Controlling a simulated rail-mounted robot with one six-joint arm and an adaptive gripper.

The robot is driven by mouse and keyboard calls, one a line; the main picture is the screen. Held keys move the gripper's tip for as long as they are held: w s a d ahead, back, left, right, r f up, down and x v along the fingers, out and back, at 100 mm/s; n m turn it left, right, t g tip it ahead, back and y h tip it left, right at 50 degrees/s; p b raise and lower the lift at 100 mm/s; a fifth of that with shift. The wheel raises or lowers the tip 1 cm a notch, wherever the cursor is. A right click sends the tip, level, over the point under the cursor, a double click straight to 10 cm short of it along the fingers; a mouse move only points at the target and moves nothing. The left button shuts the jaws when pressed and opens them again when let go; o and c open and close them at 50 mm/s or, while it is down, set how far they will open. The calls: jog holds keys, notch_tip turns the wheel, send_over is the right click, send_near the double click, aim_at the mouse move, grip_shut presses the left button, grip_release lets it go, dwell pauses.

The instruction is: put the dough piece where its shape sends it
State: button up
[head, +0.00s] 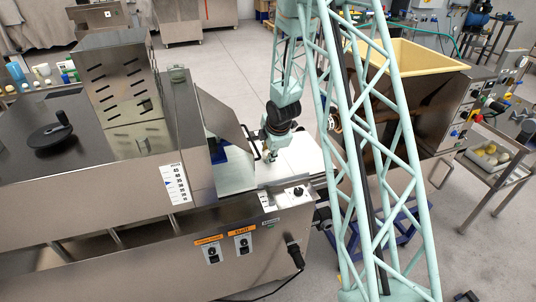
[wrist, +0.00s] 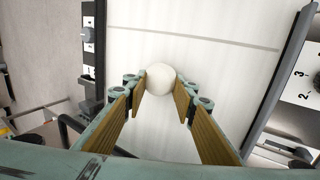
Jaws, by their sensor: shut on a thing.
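The dough piece (wrist: 160,80) is a smooth, round, off-white ball, seen in the wrist view over the white belt (wrist: 225,75). My gripper (wrist: 165,94) is shut on it, with the ball between the fingertips. In the head view my gripper (head: 270,155) points down just over the pale belt (head: 302,158) of the steel machine. The ball cannot be made out there. Whether the ball touches the belt is hard to tell.
A steel guard (head: 225,120) stands close left of my gripper. A steel hopper with a yellow inside (head: 400,62) is at the right. A cart (head: 505,158) with a tray of pale round pieces stands at the far right. A control box (head: 285,195) sits at the belt's front edge.

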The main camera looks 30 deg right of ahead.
jog(key=shift+f, duration=0.1)
jog(key=o, duration=0.9)
jog(key=shift+r, duration=0.2)
jog(key=shift+s+r, duration=0.1)
jog(key=shift+r, duration=0.1)
jog(key=shift+p+v, duration=1.6)
jog(key=shift+v, duration=4.15)
jog(key=shift+r, duration=0.15)
